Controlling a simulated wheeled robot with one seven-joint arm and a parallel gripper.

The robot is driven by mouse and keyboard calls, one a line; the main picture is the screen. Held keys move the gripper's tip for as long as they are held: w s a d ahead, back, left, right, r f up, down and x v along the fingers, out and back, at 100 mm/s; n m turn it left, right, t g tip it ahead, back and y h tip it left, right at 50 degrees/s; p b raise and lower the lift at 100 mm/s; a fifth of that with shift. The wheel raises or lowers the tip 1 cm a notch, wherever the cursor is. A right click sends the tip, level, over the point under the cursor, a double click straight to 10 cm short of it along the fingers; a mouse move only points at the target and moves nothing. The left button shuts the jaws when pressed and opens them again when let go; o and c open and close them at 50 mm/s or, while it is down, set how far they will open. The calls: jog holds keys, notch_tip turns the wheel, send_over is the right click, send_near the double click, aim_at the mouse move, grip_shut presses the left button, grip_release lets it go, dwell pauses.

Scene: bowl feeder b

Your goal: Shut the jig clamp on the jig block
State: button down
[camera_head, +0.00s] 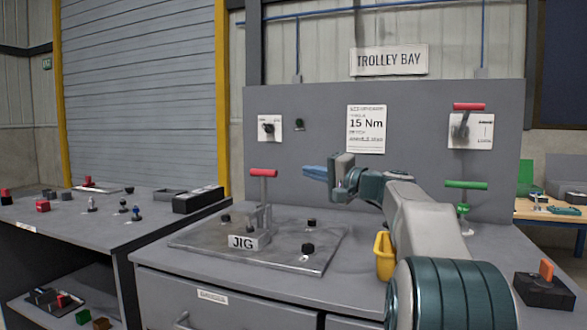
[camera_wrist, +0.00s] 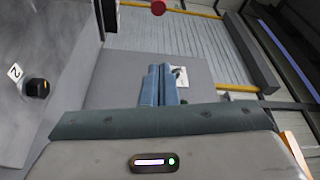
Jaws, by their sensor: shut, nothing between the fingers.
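The jig clamp has a red T-handle (camera_head: 264,172) on an upright grey lever (camera_head: 264,192). It stands on the jig plate (camera_head: 205,238), behind a block marked JIG (camera_head: 243,242). Whether a separate jig block lies under the clamp is unclear. My gripper (camera_head: 306,171) points left, at about the handle's height, with its blue fingers to the right of the handle. A gap shows between them. In the wrist view the blue fingers (camera_wrist: 159,85) are together and empty. A red rounded end (camera_wrist: 158,7) at the top edge there looks like the clamp handle.
Black knobs (camera_head: 308,248) stand on the jig plate. A green-handled clamp (camera_head: 466,185) stands at the right, below a red-handled panel switch (camera_head: 469,106). The upright panel (camera_head: 320,130) closes off the back.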

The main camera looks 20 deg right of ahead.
jog(key=shift+v, duration=1.55)
